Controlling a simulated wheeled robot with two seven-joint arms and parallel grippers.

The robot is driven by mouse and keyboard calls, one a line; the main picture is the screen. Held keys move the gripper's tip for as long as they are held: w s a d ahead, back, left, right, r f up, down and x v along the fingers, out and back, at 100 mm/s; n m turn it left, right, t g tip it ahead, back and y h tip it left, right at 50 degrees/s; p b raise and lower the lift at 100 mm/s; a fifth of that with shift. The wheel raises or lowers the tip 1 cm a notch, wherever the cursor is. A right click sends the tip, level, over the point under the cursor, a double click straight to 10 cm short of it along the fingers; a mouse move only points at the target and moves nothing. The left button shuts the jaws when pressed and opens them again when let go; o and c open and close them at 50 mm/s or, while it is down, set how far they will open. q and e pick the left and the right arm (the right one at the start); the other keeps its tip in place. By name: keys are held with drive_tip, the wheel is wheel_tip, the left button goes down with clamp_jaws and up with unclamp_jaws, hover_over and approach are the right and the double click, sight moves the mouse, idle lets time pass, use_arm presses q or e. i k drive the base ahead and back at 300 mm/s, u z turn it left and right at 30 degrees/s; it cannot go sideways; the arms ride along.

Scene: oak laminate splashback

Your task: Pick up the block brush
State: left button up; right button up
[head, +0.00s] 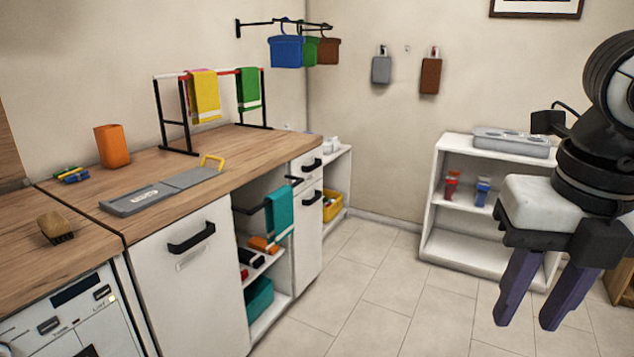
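The block brush (56,227) has a brown wooden body with dark bristles. It lies on the wood countertop (90,249) at the left, above the white washing machine, with its bristles toward the counter's front side. My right gripper (525,318) is at the lower right of the head view, pointing down over the floor. Its two purple fingers are apart, with nothing between them. It is far from the brush. My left gripper is not in the view.
A grey sink cover (139,200) and an orange cup (112,146) are on the counter beyond the brush. A drying rack (172,121) with towels stands farther back. A white shelf (432,241) stands behind my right gripper. The tiled floor between is clear.

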sight(55, 227)
drive_tip(key=u, duration=1.3)
drive_tip(key=i, duration=1.25)
drive_tip(key=u, duration=1)
drive_tip(key=i, duration=0.4)
